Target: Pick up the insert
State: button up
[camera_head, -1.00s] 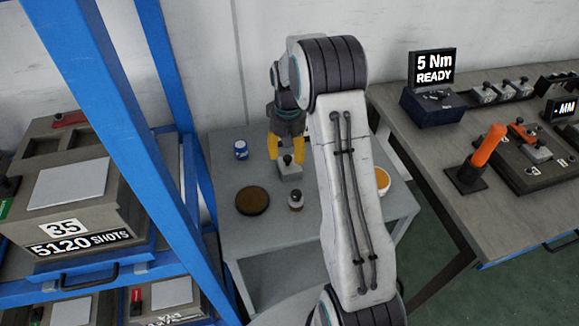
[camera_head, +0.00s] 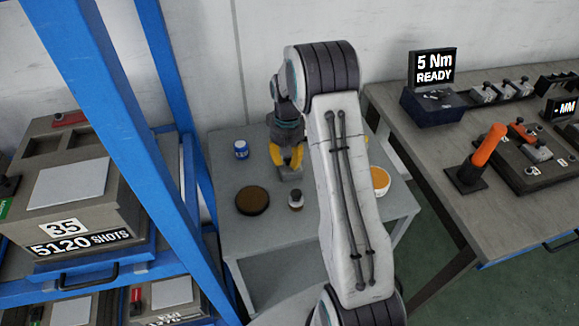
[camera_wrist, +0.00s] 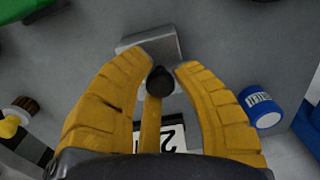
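A small grey block with a black knob on top, which I take to be the insert, stands on the grey table; the block (camera_head: 290,178) is mostly hidden by my fingers in the head view. In the wrist view its grey body (camera_wrist: 150,42) shows beyond the fingertips and the black knob (camera_wrist: 160,80) lies between them. My gripper (camera_head: 287,164) is down over the block. Its yellow fingers (camera_wrist: 167,66) look open, one on each side of the knob; whether they touch it is hard to tell.
A blue rack post (camera_head: 150,150) rises at left; a workbench (camera_head: 420,125) stands at right.

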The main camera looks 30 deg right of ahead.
grip_shut()
jog(key=shift+r, duration=0.1)
